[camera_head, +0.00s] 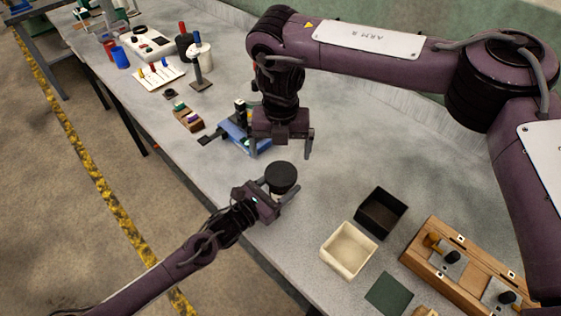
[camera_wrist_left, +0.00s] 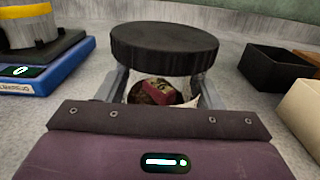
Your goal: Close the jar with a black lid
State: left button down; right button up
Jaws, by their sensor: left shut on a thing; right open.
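A round black lid (camera_head: 281,176) covers the top of a jar at the table's front edge. In the left wrist view the lid (camera_wrist_left: 163,48) is above the clear jar (camera_wrist_left: 158,92), which has red and brown contents; I cannot tell whether it is fully seated. My left gripper (camera_head: 281,190) is shut on the jar below the lid, one finger on each side. In the head view the lid hides most of the jar. My right gripper (camera_head: 281,152) is open and empty, behind the lid and pointing down, apart from it.
A blue device (camera_head: 236,136) stands behind the right gripper. A black box (camera_head: 395,196), a cream box (camera_head: 330,262), a green mat (camera_head: 389,293) and a wooden fixture (camera_head: 415,264) are at the right. Several small items crowd the far left. Bare table lies between lid and boxes.

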aim_at(271, 192)
jog(key=shift+r, duration=2.25)
pick_arm(q)
jog(key=shift+c, duration=1.5)
grip_release()
jog(key=b+v, duration=0.2)
jog(key=v, duration=0.5)
jog(key=shift+s+a, duration=0.3)
pick_arm(e)
jog(key=shift+f, duration=1)
